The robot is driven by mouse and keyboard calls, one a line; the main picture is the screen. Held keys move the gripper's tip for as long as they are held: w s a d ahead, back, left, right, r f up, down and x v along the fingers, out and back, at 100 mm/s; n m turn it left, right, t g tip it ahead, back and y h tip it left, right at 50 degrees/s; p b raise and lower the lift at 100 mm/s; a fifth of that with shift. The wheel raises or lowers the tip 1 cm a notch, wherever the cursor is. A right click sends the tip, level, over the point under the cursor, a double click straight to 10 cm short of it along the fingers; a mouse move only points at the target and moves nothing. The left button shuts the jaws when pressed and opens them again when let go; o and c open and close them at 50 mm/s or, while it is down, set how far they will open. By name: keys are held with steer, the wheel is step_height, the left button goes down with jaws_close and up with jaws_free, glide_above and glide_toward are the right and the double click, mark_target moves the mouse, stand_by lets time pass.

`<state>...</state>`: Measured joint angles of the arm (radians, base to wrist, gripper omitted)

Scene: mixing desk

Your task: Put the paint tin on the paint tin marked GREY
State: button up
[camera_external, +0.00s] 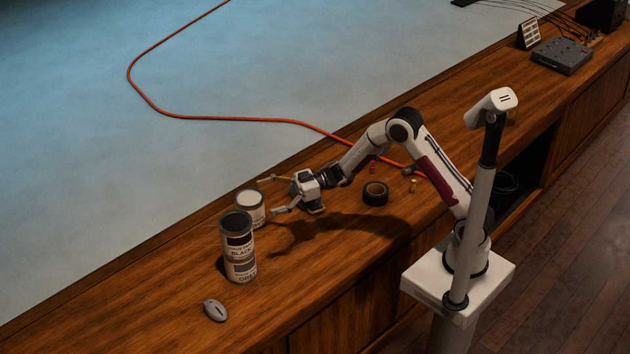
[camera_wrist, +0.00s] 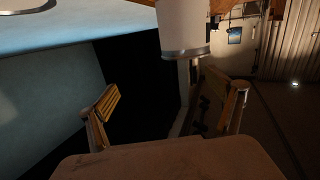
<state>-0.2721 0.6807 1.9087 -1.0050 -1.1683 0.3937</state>
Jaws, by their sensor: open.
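A paint tin marked BLACK (camera_external: 238,243) stands upright on top of the paint tin marked GREY (camera_external: 241,270), near the front of the desk. Another paint tin with a pale top (camera_external: 250,208) stands just behind this stack, partly hidden by it. My gripper (camera_external: 269,196) is open and empty, its fingers pointing left, with the fingertips close to the pale-topped tin and to the right of the stack. In the wrist view, both fingers (camera_wrist: 168,103) are spread apart. A pale cylinder with a metal rim (camera_wrist: 184,32) shows above them; I cannot tell which tin it is.
A grey mouse (camera_external: 215,310) lies in front of the stack. A black tape roll (camera_external: 376,193) and small coloured items lie under my arm. An orange cable (camera_external: 240,118) runs along the back. A grey control box (camera_external: 562,55) stands far right. The desk between stack and tape roll is clear.

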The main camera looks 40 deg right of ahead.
steer(key=w+d+r+m+t+h, duration=0.1)
steer(key=d+r+m+t+h, duration=0.3)
steer(key=d, duration=0.6)
steer(key=w+d+r+m+t+h, duration=0.2)
steer(key=d+r+h, duration=0.4)
steer(key=d, duration=0.4)
steer(key=s+d+r+m+g+h, duration=0.15)
steer(key=s+d+m+h, duration=0.3)
steer(key=s+d, duration=0.75)
steer(key=s+d+f+m+g, duration=0.2)
steer(key=s, duration=1.1)
steer(key=s+d+f+m+g+h, duration=0.1)
steer(key=s+d+f+g, duration=0.2)
steer(key=s, duration=1)
steer(key=shift+d+f+m+g, duration=0.2)
steer(key=shift+m+g, duration=0.15)
